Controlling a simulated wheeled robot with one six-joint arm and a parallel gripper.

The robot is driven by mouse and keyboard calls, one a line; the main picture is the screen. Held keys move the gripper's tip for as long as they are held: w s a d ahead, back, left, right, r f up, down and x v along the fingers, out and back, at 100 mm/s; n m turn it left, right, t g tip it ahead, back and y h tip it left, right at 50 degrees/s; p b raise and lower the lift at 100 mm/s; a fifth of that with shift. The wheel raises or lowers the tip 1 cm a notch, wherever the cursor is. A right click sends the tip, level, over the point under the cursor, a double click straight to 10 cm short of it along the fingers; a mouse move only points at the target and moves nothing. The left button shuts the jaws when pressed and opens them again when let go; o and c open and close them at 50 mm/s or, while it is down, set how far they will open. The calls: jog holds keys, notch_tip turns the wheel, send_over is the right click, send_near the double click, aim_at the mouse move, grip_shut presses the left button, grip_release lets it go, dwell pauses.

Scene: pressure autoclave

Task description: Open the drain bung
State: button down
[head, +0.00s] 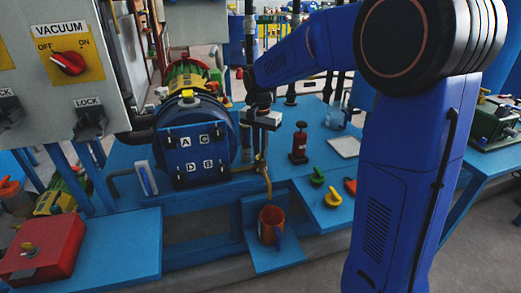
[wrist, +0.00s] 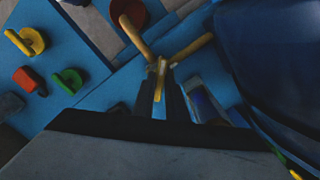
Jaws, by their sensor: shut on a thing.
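My gripper (head: 261,150) points down beside the right side of the blue autoclave vessel (head: 222,148). In the wrist view my gripper (wrist: 161,82) is shut on a small yellow-brass piece (wrist: 160,80), which looks like the drain bung. It sits where brass pipes meet: one runs to the upper left in the wrist view, one to the right. In the head view the brass drain pipe (head: 267,182) bends down from there. The fingers hide most of the bung, so I cannot tell how far it is turned.
An orange-red mug (head: 271,224) stands on a low blue shelf (head: 258,262) below the pipe's end. Green, yellow and red knobbed pieces (head: 332,196) lie on the shelf to its right. A dark red bottle-like object (head: 299,145) stands behind. A control box (head: 75,50) is at left.

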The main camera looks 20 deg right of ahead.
jog(key=n, duration=0.6)
jog(key=shift+n, duration=0.3)
jog(key=n, duration=1.1)
jog(key=shift+n, duration=0.3)
jog(key=n, duration=0.5)
jog(key=shift+n, duration=0.3)
jog(key=c, duration=1.8)
grip_release()
jog(key=shift+o, duration=0.2)
jog(key=shift+r, duration=0.1)
notch_tip(320, 180, up, 17)
jog(key=shift+r, duration=0.15)
